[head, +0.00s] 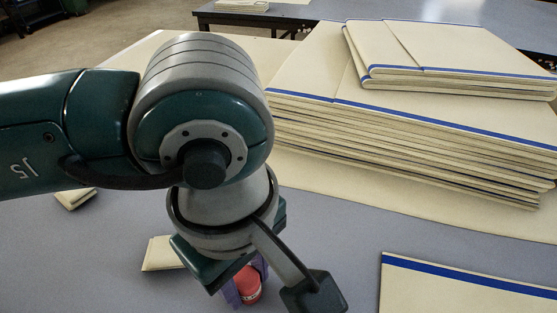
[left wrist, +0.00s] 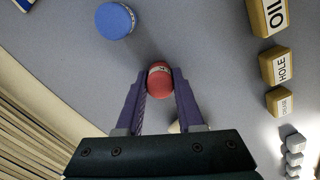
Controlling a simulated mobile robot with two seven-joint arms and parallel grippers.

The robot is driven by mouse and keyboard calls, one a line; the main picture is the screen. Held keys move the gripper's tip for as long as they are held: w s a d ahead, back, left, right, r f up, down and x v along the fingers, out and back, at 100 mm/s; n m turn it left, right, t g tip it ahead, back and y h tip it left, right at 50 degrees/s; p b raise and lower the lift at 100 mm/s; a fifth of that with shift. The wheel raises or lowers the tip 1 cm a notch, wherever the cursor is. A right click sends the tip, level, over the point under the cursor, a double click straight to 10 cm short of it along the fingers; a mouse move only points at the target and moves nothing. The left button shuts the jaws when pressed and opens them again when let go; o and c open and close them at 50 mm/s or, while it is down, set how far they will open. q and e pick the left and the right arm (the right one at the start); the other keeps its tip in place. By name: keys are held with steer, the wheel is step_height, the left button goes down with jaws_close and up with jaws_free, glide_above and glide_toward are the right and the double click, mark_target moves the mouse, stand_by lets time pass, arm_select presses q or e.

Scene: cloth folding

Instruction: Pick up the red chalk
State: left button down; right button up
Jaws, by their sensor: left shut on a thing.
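The red chalk (head: 247,284) is a short red piece with a pale printed band. My left gripper (head: 243,280) is shut on it, one purple finger on each side. In the left wrist view the red chalk (left wrist: 160,80) sits between the tips of the left gripper (left wrist: 160,84). Whether it touches the grey table cannot be told. In the head view my left arm hides part of the table around it. My right gripper is not in view.
A blue chalk (left wrist: 115,20) stands nearby in the left wrist view. Labelled blocks (left wrist: 279,66) and small grey pieces (left wrist: 294,143) line the right side. Stacked folded cream cloths (head: 400,125) fill the back right; another cloth (head: 460,290) lies front right. Table between is clear.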

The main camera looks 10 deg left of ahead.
mark_target(245, 278)
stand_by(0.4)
arm_select(q)
steer(key=shift+r, duration=0.65)
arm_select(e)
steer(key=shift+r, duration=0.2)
arm_select(q)
step_height(245, 278, up, 19)
steer(key=p, duration=0.3)
steer(key=shift+p, duration=0.35)
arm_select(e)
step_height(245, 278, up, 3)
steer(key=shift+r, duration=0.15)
arm_select(q)
steer(key=shift+f, duration=0.1)
steer(key=c, duration=1.1)
jaws_free()
steer(key=shift+c, duration=0.2)
jaws_close()
